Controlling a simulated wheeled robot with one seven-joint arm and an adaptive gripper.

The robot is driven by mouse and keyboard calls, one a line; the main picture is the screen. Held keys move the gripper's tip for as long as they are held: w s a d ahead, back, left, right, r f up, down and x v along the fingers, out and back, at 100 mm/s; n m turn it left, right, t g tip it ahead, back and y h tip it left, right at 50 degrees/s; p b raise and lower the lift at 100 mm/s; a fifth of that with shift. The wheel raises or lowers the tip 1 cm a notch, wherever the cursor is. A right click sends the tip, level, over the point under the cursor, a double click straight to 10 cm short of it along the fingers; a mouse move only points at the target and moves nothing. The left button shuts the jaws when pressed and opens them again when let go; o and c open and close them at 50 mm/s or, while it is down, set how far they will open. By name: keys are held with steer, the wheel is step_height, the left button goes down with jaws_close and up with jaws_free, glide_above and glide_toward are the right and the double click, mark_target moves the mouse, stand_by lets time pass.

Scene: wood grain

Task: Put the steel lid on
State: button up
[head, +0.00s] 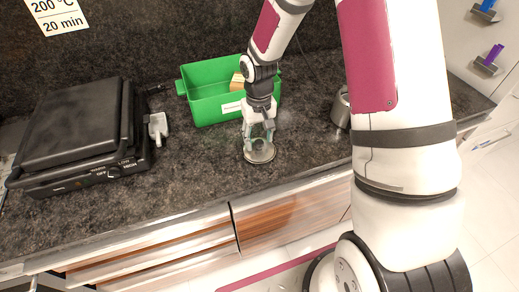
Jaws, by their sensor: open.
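The round steel lid (260,156) lies near the front edge of the dark counter, in the head view's middle. My gripper (258,140) points down right over it, with its fingers open. The fingers overlap the lid in this view, and I cannot tell whether they touch it. A steel vessel (341,109) stands on the counter to the right. It is mostly hidden behind my arm, so its top opening is not clear.
A green bin (205,104) with a light wooden-looking block (237,82) in it stands just behind my gripper. A black contact grill (72,130) stands at left, with a small grey-white object (158,128) beside it.

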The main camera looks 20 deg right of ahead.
mark_target(263, 151)
steer(key=shift+f, duration=1.25)
steer(key=shift+c, duration=0.4)
jaws_close()
